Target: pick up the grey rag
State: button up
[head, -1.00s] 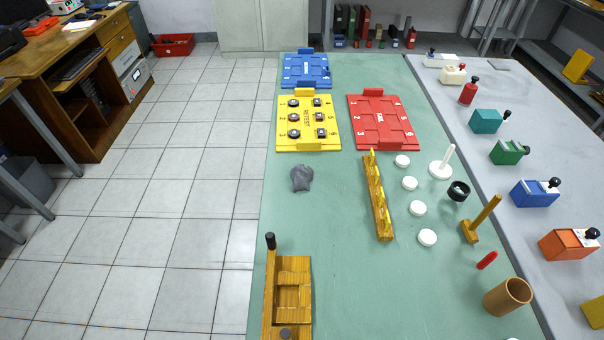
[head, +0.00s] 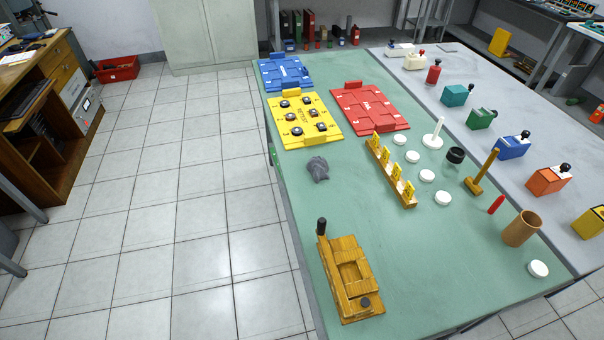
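The grey rag (head: 318,169) lies crumpled on the green table top (head: 290,213), near its left edge in the head view. It sits below the yellow board and above the wooden box with the black-knobbed post. Nothing covers it. My gripper does not show in the head view.
A yellow board (head: 305,121) with dark round pieces, a red board (head: 369,107) and a blue board (head: 285,73) lie behind the rag. A wooden rack (head: 391,172) with yellow tags stands to its right, a wooden box (head: 349,277) in front. Tiled floor is clear on the left.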

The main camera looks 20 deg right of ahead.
aim_at(318, 166)
jog(key=i+j+z, duration=0.2)
jog(key=j+z, duration=0.25)
jog(key=j, duration=0.8)
jog(key=j+z, duration=0.5)
jog(key=j, duration=0.8)
jog(key=i+j+z, duration=0.1)
jog(key=j, duration=0.25)
jog(key=i+j+z, duration=0.15)
jog(key=i+j, duration=0.15)
jog(key=i+j+z, duration=0.1)
jog(key=j, duration=0.35)
jog(key=i+j+z, duration=0.1)
jog(key=j, duration=0.3)
jog(key=i+j+z, duration=0.15)
jog(key=j, duration=0.25)
jog(key=i, duration=0.1)
